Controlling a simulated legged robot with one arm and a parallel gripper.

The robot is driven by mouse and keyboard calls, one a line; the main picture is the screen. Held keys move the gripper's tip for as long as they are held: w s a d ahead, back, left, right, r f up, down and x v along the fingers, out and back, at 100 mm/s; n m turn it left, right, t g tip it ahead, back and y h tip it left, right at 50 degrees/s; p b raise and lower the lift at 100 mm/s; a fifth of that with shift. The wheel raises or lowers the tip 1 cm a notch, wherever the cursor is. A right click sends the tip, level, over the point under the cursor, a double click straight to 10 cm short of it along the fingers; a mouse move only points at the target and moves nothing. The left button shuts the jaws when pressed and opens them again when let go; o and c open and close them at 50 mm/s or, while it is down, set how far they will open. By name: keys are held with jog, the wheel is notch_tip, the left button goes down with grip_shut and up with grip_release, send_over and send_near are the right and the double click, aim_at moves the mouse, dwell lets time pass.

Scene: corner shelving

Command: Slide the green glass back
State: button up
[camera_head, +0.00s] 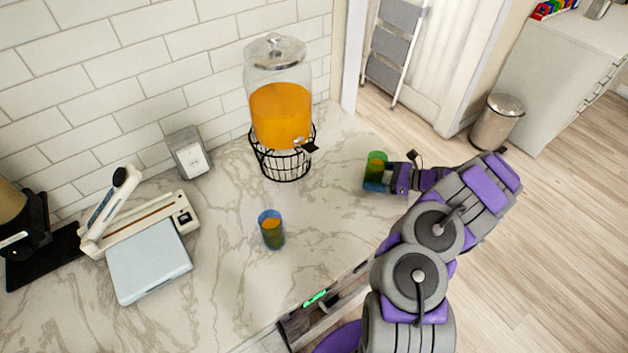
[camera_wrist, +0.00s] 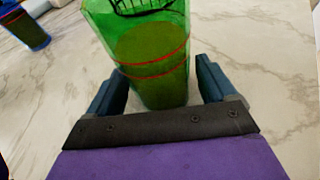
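The green glass (camera_head: 376,163) stands upright at the right part of the marble counter, at my gripper (camera_head: 378,186). In the wrist view the green glass (camera_wrist: 148,50) is see-through, with red rings, and its lower part lies between the two blue fingers of my gripper (camera_wrist: 162,88). The fingers are spread apart. A gap shows between the right finger and the glass; the left finger is closer to it, and I cannot tell whether it touches.
A blue glass (camera_head: 271,230) with orange content stands at the counter's middle; it also shows in the wrist view (camera_wrist: 24,28). A juice dispenser (camera_head: 281,112) on a wire stand is left of the green glass. A paper trimmer (camera_head: 145,245) is at left. Counter (camera_head: 225,285) around the blue glass is clear.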

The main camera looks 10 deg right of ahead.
jog(key=shift+o, duration=0.6)
